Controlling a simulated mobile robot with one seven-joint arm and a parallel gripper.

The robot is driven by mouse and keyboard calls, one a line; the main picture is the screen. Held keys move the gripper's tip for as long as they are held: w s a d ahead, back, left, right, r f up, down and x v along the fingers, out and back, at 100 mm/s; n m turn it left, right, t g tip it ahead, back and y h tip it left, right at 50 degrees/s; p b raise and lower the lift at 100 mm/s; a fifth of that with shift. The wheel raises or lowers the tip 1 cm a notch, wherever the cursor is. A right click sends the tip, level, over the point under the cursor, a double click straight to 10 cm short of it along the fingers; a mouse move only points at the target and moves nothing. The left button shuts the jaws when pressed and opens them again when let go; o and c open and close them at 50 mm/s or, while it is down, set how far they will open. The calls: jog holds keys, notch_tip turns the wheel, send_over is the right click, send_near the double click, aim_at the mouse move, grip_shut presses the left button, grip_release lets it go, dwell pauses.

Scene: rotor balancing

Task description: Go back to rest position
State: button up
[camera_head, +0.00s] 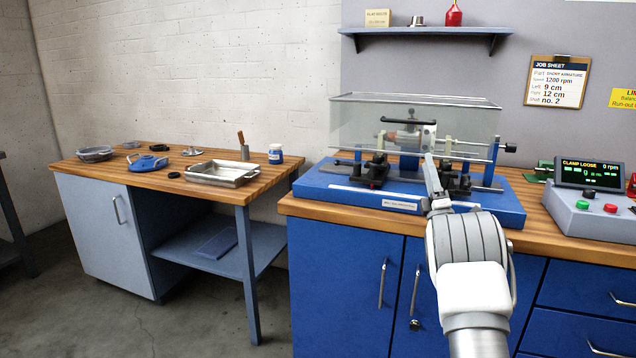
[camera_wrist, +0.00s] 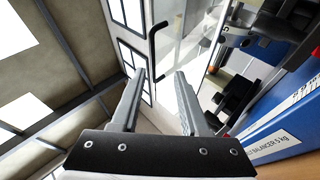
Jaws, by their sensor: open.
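My gripper (camera_head: 430,168) is at the front of the balancing machine, partly covering it in the head view. In the wrist view its two fingers (camera_wrist: 160,86) are apart with nothing between them. The balancing machine has a blue base (camera_head: 350,190) on the wooden bench top and black supports. A clear cover (camera_head: 365,120) with a dark handle spans its upper part. The wrist view is tilted and shows the black handle (camera_wrist: 157,45), the clear panel and the blue base edge (camera_wrist: 275,130) at the right. I cannot tell whether the fingers touch the machine.
A control box (camera_head: 590,210) at right reads "CLAMP LOOSE" and "0 rpm". A shelf (camera_head: 425,31) hangs above the machine. A second table (camera_head: 100,165) at left carries a metal tray (camera_head: 222,174), a blue part (camera_head: 147,163) and a jar (camera_head: 275,154). The floor at left front is clear.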

jog(key=s+a+r+m+g+h, duration=0.2)
jog(key=s+r+m+g+h, duration=0.45)
jog(key=m, duration=0.55)
jog(key=s+a+f+m+g+y, duration=0.2)
jog(key=s+a+m+g, duration=0.15)
jog(key=s, duration=0.35)
jog(key=s+a+f+m+g+y, duration=0.15)
jog(key=s+a+f+g, duration=0.3)
jog(key=s, duration=0.75)
jog(key=s+a+f+m+g+y, duration=0.1)
jog(key=s+a+f+m+g, duration=0.25)
jog(key=s, duration=0.85)
jog(key=s+a+f+m+g+y, duration=0.1)
jog(key=s+a+f+g, duration=0.25)
jog(key=s+f, duration=0.65)
notch_tip(320, 180, up, 28)
jog(key=s+p, duration=0.1)
jog(key=p, duration=2.3)
jog(key=shift+s+a+t, duration=0.2)
jog(key=shift+s+t, duration=0.15)
jog(key=shift+s, duration=0.05)
